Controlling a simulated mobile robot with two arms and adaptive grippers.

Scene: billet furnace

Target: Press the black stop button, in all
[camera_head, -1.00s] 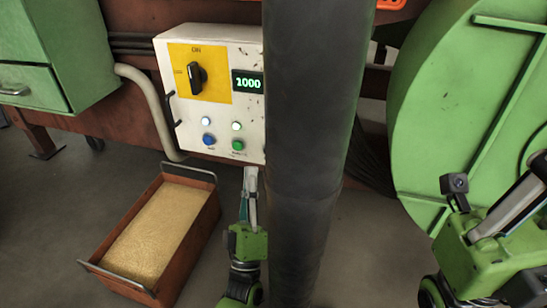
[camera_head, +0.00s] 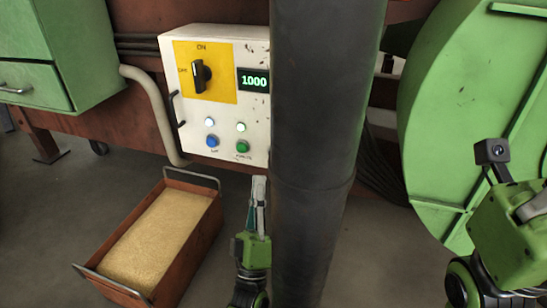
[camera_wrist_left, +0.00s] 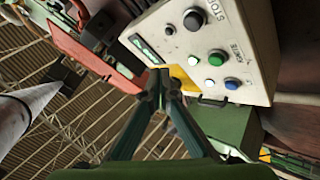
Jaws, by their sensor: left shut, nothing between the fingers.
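The black stop button (camera_wrist_left: 194,20) shows in the left wrist view, beside the STOP lettering on the white control box (camera_wrist_left: 247,45). In the head view the dark pipe hides that part of the control box (camera_head: 222,111). My left gripper (camera_head: 258,183) is shut and empty in the head view, just below the box and left of the pipe. Its fingers (camera_wrist_left: 160,78) meet in front of the box in the left wrist view, apart from the stop button. My right gripper (camera_head: 530,208) is cut off at the right edge; its fingertips are out of view.
The thick dark pipe (camera_head: 318,130) stands right beside my left gripper. The box carries a black rotary switch (camera_head: 201,76), a blue button (camera_head: 212,141) and a green button (camera_head: 242,146). A sand-filled crate (camera_head: 190,248) sits on the floor to the left.

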